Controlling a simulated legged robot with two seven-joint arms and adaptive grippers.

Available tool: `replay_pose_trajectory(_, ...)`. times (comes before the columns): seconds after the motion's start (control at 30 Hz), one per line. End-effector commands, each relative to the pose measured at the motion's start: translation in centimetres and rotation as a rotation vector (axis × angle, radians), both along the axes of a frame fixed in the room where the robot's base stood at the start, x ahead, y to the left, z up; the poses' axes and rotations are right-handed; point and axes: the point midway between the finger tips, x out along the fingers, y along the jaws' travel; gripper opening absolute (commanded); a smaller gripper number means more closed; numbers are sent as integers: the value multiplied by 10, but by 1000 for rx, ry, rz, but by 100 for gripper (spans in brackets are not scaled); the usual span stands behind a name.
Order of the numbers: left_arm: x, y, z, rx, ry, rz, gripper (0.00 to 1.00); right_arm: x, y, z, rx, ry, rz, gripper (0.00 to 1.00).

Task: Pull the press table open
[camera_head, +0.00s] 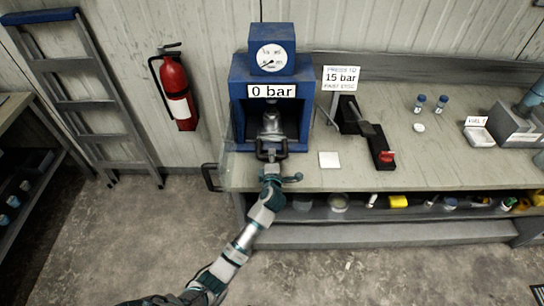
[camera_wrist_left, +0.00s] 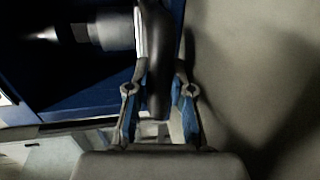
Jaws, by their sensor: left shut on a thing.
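The blue press (camera_head: 239,90) stands on the left end of the workbench, with a round gauge (camera_head: 271,58) on top and a "0 bar" sign (camera_head: 272,91). A metal cylinder (camera_head: 272,124) stands inside its frame; it also shows sideways in the left wrist view (camera_wrist_left: 105,30). A dark handle (camera_head: 262,155) is at the front of the press opening. My left gripper (camera_head: 271,162) is shut on this handle, which runs between its two fingers as a dark bar (camera_wrist_left: 156,60) in the left wrist view. The press table itself is mostly hidden.
A black lever with a red knob (camera_head: 387,156) and a white square (camera_head: 329,160) lie right of the press. Another black handle (camera_head: 210,178) sticks out at the bench's left end. A lower shelf (camera_head: 400,232) holds several small items.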

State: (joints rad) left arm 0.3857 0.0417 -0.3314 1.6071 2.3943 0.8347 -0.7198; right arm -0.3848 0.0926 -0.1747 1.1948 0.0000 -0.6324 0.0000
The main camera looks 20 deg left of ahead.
Motion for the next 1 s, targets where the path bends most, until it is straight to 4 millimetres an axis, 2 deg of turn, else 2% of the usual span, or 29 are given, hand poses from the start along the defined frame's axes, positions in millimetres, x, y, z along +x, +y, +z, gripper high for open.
replay_pose_trajectory(0.17, -17, -7, -1, -4, 9, -6, 0, -33, -5, -13, -4, 26, 4, 40)
replay_pose_trajectory(0.47, -57, -20, -1, -5, 12, -8, 0, -113, -23, -26, -13, 61, 16, 40)
replay_pose_trajectory(0.67, -85, -28, -2, -7, 14, -8, 0, -112, -23, -7, -11, 53, 16, 40)
replay_pose_trajectory(1.0, -145, -45, -3, -5, 14, -7, 0, -109, -23, 26, -12, 51, 16, 40)
